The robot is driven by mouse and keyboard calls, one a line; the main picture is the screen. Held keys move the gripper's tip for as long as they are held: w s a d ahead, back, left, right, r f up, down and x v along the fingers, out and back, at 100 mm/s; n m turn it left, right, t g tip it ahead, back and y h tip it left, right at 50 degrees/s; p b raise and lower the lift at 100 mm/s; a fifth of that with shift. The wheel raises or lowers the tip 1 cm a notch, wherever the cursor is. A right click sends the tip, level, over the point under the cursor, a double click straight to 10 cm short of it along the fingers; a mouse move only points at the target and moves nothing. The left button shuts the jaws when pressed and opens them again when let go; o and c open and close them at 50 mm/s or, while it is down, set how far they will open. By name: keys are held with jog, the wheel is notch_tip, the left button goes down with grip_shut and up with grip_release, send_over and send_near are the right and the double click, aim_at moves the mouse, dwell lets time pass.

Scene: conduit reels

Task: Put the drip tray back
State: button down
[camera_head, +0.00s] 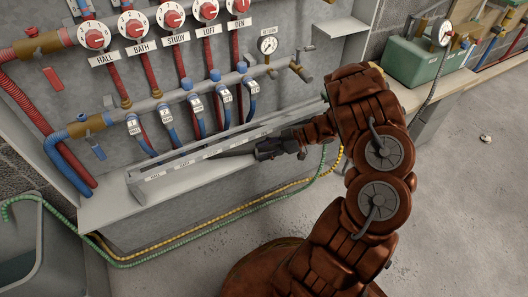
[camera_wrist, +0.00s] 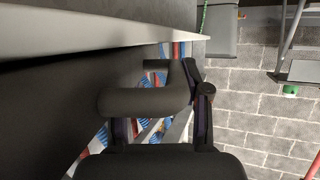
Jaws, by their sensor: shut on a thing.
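The drip tray (camera_head: 172,185) is a long, shallow pale-grey trough with small labels along its front. In the head view it lies along the ledge below the valve manifold, seemingly level. I cannot tell whether it rests fully on the ledge. My gripper (camera_head: 258,152) reaches in from the right to the tray's front side, near its middle. It is shut on a dark handle-like bar, which shows in the wrist view as a curved grey bar (camera_wrist: 145,102) between the fingers. The exact contact is partly hidden by the gripper and arm.
The pale ledge (camera_head: 105,208) runs below the tray. Above are a manifold with red and blue hoses, numbered dials (camera_head: 135,28) and a gauge (camera_head: 268,45). Yellow and green hoses (camera_head: 150,257) hang below the ledge. A green box (camera_head: 415,60) stands on the right bench. A grey bin (camera_head: 30,245) is lower left.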

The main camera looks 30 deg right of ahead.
jog(key=shift+w, duration=0.1)
jog(key=shift+c, duration=2.4)
grip_release()
jog(key=shift+f, duration=0.1)
jog(key=shift+f, duration=0.15)
jog(key=p+v, duration=0.1)
jog(key=v, duration=0.5)
jog(key=shift+d+r+p, duration=0.25)
jog(key=shift+d+p, duration=0.05)
jog(key=shift+p, duration=0.05)
jog(key=shift+s+d+r, duration=0.15)
jog(key=shift+s+d, duration=0.25)
jog(key=shift+d, duration=0.05)
